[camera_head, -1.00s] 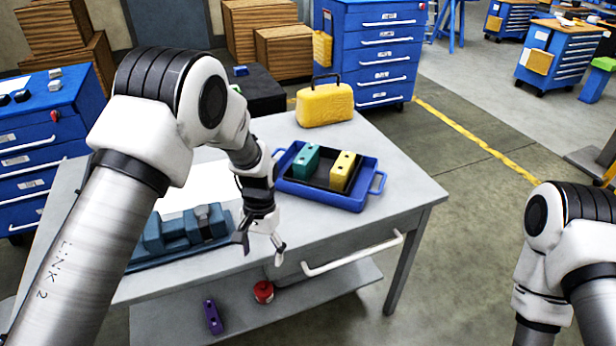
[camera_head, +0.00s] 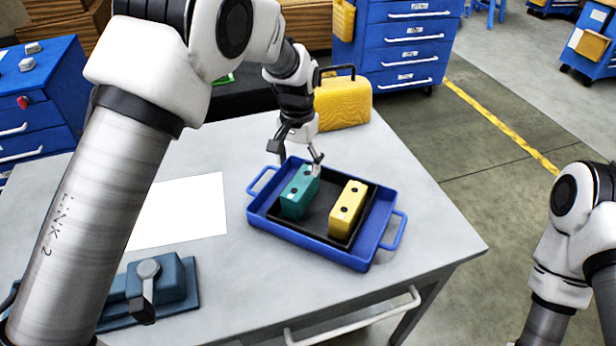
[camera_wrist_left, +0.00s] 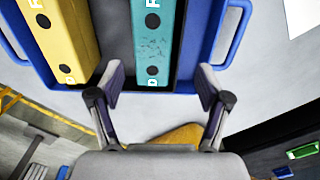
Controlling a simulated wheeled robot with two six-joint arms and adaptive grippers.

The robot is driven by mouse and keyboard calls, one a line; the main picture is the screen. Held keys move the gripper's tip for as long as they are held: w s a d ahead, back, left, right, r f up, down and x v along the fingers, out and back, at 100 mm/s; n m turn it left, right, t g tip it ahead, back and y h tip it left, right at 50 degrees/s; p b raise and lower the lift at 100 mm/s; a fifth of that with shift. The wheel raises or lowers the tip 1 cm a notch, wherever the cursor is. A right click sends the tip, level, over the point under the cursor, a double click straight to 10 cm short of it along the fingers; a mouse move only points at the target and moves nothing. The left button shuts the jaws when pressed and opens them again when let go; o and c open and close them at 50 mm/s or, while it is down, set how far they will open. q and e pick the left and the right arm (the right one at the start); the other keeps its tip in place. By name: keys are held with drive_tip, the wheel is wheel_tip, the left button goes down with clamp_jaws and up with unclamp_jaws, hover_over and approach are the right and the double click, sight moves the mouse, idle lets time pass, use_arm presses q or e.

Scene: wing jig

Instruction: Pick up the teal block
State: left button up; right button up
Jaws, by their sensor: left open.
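The teal block (camera_head: 300,192) stands in a black insert inside the blue tray (camera_head: 335,255), at the tray's left side. It has dark round holes on top. My left gripper (camera_head: 299,165) is open and empty, just above and behind the block's far end. In the left wrist view the teal block (camera_wrist_left: 158,40) lies ahead of the open fingers (camera_wrist_left: 160,90), about midway between them, with its letter-marked face toward the camera. My right gripper is out of view; only part of that arm shows at the right edge.
A yellow block (camera_head: 347,208) stands beside the teal one in the tray. A yellow case (camera_head: 343,103) stands behind the tray. A white sheet (camera_head: 180,212) and a blue-grey fixture (camera_head: 175,285) lie to the left. The table right of the tray is clear.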

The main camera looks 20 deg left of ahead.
sight(301, 182)
use_arm(q)
drive_tip(key=shift+s+d+f, duration=0.15)
drive_tip(key=shift+s+f, duration=0.6)
drive_tip(key=f, duration=0.3)
drive_tip(key=f+p, duration=0.1)
drive_tip(key=shift+w+d+f, duration=0.25)
drive_tip(key=shift+w, duration=0.15)
drive_tip(key=shift+s+r, duration=0.2)
drive_tip(key=shift+s, duration=0.05)
drive_tip(key=c, duration=0.3)
clamp_jaws()
